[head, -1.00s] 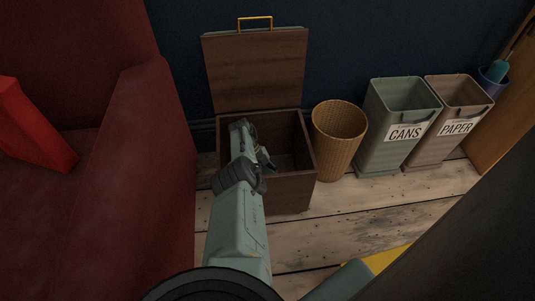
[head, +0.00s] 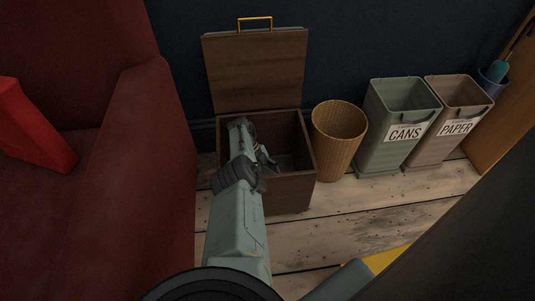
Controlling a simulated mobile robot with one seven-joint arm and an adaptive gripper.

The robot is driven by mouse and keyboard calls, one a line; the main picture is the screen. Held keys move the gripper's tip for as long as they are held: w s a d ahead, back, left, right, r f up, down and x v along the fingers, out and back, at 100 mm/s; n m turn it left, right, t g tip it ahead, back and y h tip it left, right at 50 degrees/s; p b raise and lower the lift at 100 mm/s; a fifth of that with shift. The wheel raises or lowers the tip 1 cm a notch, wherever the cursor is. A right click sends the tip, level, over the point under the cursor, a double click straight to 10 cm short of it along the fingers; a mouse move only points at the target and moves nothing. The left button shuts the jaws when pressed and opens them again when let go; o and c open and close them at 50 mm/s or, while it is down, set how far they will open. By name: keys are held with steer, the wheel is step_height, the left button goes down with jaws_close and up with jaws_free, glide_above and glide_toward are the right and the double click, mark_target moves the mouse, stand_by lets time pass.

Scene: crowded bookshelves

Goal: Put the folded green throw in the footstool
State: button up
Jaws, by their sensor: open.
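The footstool (head: 290,193) is a dark brown wooden box standing on the floor. Its lid (head: 256,72), with a brass handle on top, is raised upright at the back. My gripper (head: 268,158) is over the left part of the footstool's opening, jaws open. My arm covers the box's left side and part of its inside. The visible right part of the inside looks dark and bare. The folded green throw cannot be made out; the part of the box behind my arm is hidden.
A red armchair (head: 150,170) with a bright red cushion (head: 32,125) stands close on the left. A wicker basket (head: 338,145) is just right of the footstool, then the cans bin (head: 385,155) and the paper bin (head: 432,148). Bare floorboards (head: 350,225) lie in front.

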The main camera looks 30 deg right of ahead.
mark_target(264, 173)
steer(key=p+v, duration=0.1)
steer(key=v, duration=0.5)
steer(key=shift+w+r, duration=0.15)
steer(key=shift+r, duration=0.15)
steer(key=shift+c, duration=0.2)
stand_by(0.8)
